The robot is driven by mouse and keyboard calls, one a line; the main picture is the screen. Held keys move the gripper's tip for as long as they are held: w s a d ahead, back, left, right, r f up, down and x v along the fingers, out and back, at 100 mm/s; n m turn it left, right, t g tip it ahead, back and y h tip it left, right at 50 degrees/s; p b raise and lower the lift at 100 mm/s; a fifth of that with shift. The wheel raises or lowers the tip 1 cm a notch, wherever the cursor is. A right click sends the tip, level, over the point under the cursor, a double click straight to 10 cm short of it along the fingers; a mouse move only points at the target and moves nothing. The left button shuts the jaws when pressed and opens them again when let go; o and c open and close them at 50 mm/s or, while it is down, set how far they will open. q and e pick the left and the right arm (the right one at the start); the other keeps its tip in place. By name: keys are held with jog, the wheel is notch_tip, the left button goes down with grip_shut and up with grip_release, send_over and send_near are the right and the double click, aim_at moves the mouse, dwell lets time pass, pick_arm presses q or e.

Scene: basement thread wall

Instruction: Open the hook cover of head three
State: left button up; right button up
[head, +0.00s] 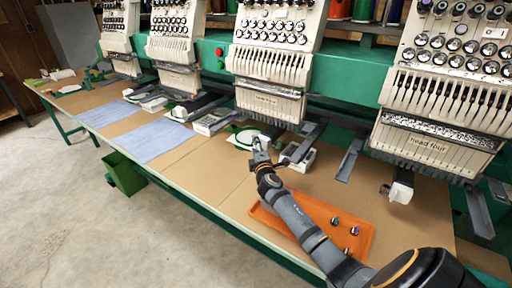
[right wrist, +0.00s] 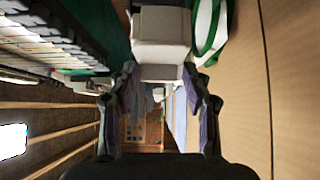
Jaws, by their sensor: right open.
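Head three (head: 268,100) is the white machine head at upper middle, with its name on the lower panel. Below it a small white hook cover (head: 262,141) shows at the front end of its lower arm. My right gripper (head: 260,156) is right in front of it, partly hiding it. In the right wrist view the white block of the cover (right wrist: 162,50) lies at the top centre, between and just beyond the two fingertips of my open right gripper (right wrist: 160,82). I cannot tell whether the fingers touch it. My left gripper is not in view.
A green-edged white hoop (head: 243,137) lies left of the gripper. A white box (head: 300,157) is close on the right. An orange tray (head: 345,232) with several small spools lies under my arm. Head four (head: 430,147) is at right. The brown table (head: 215,165) is clear in front.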

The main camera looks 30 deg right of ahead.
jog(key=shift+c, duration=1.5)
grip_shut()
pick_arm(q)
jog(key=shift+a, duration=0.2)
pick_arm(e)
jog(key=shift+s+r, duration=0.1)
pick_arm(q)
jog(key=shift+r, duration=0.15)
